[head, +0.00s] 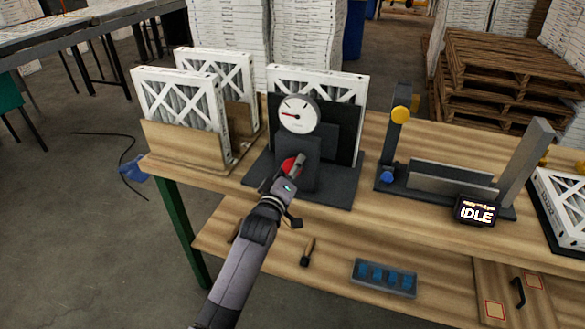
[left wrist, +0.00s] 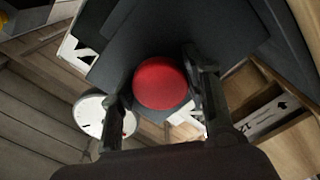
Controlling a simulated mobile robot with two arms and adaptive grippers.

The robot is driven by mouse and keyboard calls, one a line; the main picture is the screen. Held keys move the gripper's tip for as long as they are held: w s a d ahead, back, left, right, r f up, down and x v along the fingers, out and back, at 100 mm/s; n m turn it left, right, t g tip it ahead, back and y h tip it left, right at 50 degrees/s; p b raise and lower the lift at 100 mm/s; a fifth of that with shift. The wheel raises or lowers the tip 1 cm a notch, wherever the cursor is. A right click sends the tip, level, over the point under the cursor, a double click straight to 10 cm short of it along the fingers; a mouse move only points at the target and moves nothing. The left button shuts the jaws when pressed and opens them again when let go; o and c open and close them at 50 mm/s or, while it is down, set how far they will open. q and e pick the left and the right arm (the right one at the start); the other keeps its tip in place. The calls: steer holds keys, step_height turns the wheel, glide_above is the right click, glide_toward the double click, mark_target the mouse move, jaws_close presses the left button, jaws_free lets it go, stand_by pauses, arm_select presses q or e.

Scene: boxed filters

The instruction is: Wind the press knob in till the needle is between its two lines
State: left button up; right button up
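The press is a dark block (head: 296,160) on a dark base, with a round white gauge (head: 298,114) on top. The gauge's needle points left; its two lines are too small to make out. The red press knob (head: 289,165) is on the front of the block. My left gripper (head: 293,172) is at the knob. In the left wrist view the round red knob (left wrist: 160,83) lies between the two spread fingers of the left gripper (left wrist: 160,88), with no clear grip on it. My right gripper is out of view.
White-framed filters (head: 180,98) stand in a wooden holder to the left, and one (head: 345,84) behind the press. A fixture with a yellow knob (head: 400,114) and an IDLE display (head: 476,211) stand right. A blue-celled tray (head: 385,278) lies on the lower shelf.

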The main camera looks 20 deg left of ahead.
arm_select(q)
steer(key=c, duration=0.6)
steer(key=shift+m, duration=0.3)
steer(key=m+p, duration=0.1)
steer(key=m, duration=0.3)
steer(key=shift+m, duration=0.3)
steer(key=m+p, duration=0.1)
steer(key=m, duration=0.3)
steer(key=shift+a+m, duration=0.1)
steer(key=shift+m, duration=0.3)
steer(key=o, duration=1.1)
